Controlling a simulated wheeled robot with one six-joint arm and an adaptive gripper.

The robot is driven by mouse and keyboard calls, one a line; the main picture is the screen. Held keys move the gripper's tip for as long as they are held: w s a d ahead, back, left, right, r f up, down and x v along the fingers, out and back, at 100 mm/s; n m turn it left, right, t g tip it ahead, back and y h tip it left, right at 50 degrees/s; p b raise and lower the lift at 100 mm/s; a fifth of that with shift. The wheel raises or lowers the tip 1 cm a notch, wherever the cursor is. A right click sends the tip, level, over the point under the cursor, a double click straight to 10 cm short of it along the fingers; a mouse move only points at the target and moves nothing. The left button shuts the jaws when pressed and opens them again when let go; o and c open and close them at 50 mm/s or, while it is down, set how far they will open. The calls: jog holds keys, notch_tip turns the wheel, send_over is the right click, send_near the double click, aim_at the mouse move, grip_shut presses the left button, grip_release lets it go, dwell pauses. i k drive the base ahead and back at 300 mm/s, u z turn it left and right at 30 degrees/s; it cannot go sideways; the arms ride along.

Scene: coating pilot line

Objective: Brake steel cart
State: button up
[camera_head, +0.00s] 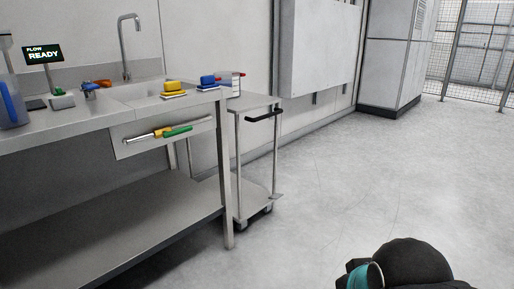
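The steel cart (252,198) stands at the right end of the steel sink bench, close beside it. It has a top shelf, a lower shelf, thin upright posts and a black handle (264,115) on its near right side. Small casters (268,209) show under the lower shelf, and a small flat tab (277,196) sticks out at its right corner. Whether that tab is a brake pedal, and its position, is too small to tell. The bench leg hides part of the cart. A dark rounded part of my arm with a teal band shows at the bottom right; my gripper is not in view.
The steel bench (130,215) fills the left, with a faucet (128,45), blue jug (11,100), yellow block (174,87), blue block (208,81) and READY display (43,54). A grey cabinet (393,60) stands at the back. The floor (350,180) right of the cart is clear.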

aim_at(275, 196)
jog(key=z, duration=0.35)
jog(key=i, duration=1.85)
jog(key=u, duration=0.45)
jog(key=i, duration=0.6)
jog(key=u, duration=0.2)
